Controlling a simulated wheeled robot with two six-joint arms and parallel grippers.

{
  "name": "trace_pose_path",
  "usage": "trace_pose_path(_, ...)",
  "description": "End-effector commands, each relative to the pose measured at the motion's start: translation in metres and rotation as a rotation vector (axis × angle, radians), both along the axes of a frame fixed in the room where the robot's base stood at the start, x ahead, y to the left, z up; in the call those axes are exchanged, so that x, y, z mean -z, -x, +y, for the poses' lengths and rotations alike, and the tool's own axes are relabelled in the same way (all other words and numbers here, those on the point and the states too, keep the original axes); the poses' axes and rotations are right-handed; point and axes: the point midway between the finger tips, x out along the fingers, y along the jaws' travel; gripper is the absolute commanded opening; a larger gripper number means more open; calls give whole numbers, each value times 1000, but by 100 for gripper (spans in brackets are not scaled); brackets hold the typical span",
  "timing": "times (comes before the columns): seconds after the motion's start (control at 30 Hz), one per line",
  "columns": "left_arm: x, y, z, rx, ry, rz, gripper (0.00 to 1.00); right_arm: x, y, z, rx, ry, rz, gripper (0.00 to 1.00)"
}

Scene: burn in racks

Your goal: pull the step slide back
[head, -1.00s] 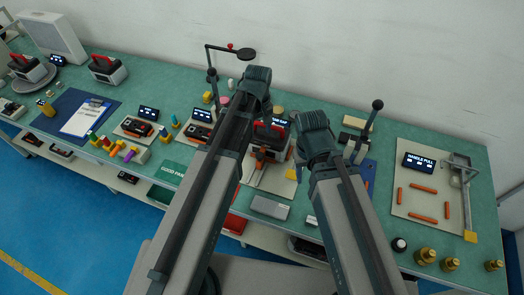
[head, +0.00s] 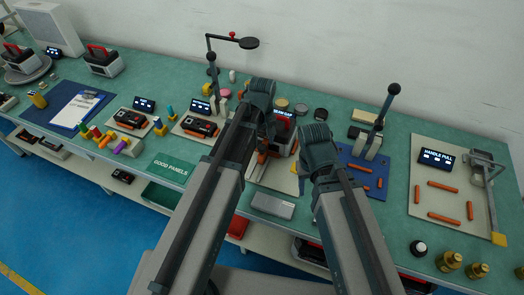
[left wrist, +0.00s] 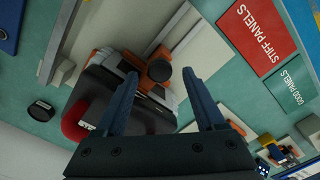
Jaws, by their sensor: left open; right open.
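An orange slide part with a round black knob (left wrist: 159,70) shows in the left wrist view, on a pale plate beside a dark device with a red handle (left wrist: 100,105). My left gripper (left wrist: 160,90) is open, its two fingers on either side of the knob in that view; I cannot tell whether they touch it. In the head view the left gripper (head: 267,134) is over the seam gap station (head: 286,136), and my arm hides much of the slide. My right gripper (head: 303,172) is to the right of that station, open and mostly hidden by its own arm.
A lever (head: 380,120) stands on a blue mat at the right. The handle pull board (head: 450,200) lies further right. A grey box (head: 272,205) is at the front edge. A green good panels sign (head: 172,167) and panel fixtures are to the left.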

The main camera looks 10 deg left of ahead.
Motion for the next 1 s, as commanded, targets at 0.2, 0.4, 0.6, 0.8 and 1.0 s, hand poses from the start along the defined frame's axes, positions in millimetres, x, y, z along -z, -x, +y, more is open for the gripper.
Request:
trace_pose_path(0.2, 18, 0, 0, 0, 0, 0, 71, 18, 0, 0, 0, 0, 0, 50)
trace_pose_path(0.4, 17, 0, 0, 0, 0, 0, 71, 17, 0, 0, 0, 0, 0, 50)
trace_pose_path(0.6, 17, 0, 0, 0, 0, 0, 48, 17, 0, 0, 0, 0, 0, 50)
trace_pose_path(0.8, 17, 0, 1, -1, -1, 0, 12, 17, 0, 0, 0, 0, 0, 50)
trace_pose_path(1.0, 17, 0, 1, -2, -3, -1, 0, 17, 0, 0, 0, 0, 0, 50)
